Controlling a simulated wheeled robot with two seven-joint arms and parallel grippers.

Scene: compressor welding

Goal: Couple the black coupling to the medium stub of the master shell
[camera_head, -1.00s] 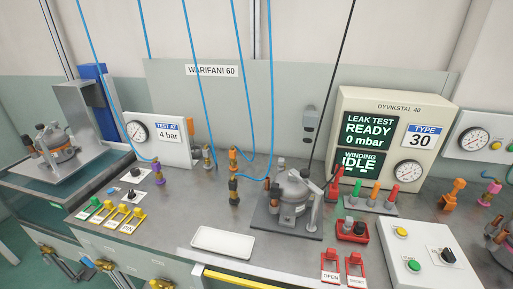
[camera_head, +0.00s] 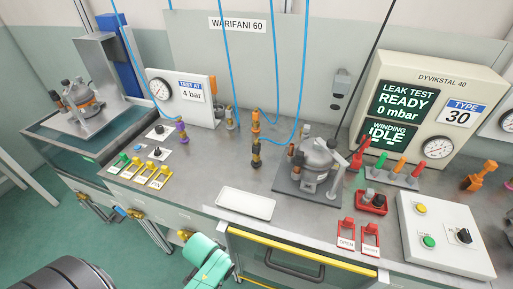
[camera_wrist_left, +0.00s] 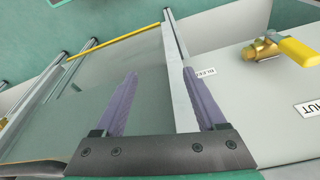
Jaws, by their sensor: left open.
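A black coupling (camera_head: 256,157) with a brass-coloured part stands upright on the bench, just below an orange coupling (camera_head: 256,121). A blue hose loops to it from the right. A grey shell (camera_head: 318,156), probably the master shell, stands to its right on a dark plate (camera_head: 290,187). Short stubs (camera_head: 296,158) show at its left side; I cannot tell which is the medium one. My left gripper (camera_wrist_left: 162,103) is open and empty in the left wrist view, over the bench front. In the head view only a teal arm part shows at the bottom, without its fingers. My right gripper is out of view.
A white tray (camera_head: 246,205) lies in front of the couplings. Blue hoses hang from above. A brass valve with a yellow handle (camera_wrist_left: 265,47) shows in the wrist view.

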